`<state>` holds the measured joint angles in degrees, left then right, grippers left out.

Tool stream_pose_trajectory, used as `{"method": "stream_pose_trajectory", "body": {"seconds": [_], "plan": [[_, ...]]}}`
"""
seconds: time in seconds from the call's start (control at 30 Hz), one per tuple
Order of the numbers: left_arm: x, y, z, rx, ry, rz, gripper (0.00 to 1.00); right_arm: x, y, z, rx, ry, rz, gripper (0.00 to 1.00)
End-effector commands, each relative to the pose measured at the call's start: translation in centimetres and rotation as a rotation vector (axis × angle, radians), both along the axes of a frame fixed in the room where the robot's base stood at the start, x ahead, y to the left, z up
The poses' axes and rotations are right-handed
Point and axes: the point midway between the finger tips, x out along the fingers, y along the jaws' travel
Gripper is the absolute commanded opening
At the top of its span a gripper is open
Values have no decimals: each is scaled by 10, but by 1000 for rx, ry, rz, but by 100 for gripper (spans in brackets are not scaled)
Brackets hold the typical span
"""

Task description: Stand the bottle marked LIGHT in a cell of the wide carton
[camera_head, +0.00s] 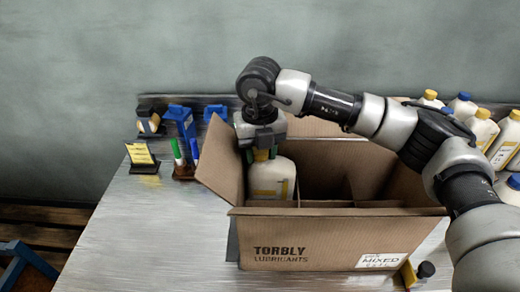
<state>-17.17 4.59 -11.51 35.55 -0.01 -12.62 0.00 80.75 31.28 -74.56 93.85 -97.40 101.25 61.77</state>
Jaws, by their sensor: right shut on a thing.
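A white bottle with a yellow cap and a yellowish label (271,178) is in the left part of the wide carton (320,242), which is open and marked TORBLY LUBRICANTS. Its label is too small to read, so I cannot confirm the LIGHT marking. My right gripper (262,151) is shut on this bottle at its cap, from above. The bottle looks upright. The carton's front wall hides its bottom, so I cannot tell whether it rests on the floor of a cell. Cardboard dividers show to the right of it. My left gripper is not in view.
Several white bottles with yellow or blue caps (482,126) stand at the right, partly behind my right arm. A yellow sign (141,156), a pen holder (185,171) and a blue tool (180,122) stand at the left. The table's left front (150,235) is clear.

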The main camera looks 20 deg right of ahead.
Motion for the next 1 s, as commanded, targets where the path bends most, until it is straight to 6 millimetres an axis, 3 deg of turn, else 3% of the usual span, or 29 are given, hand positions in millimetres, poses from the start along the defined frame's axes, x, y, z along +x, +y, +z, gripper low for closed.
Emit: {"method": "stream_pose_trajectory", "body": {"seconds": [0.73,0.77,0.93,1.0], "plan": [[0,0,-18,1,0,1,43,0,0,-19,2,-3,0,0],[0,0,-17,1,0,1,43,0,0,-18,2,-3,0,42],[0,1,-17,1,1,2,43,0,1,-18,2,-3,1,68],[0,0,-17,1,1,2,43,0,1,-18,3,-2,2,69]]}}
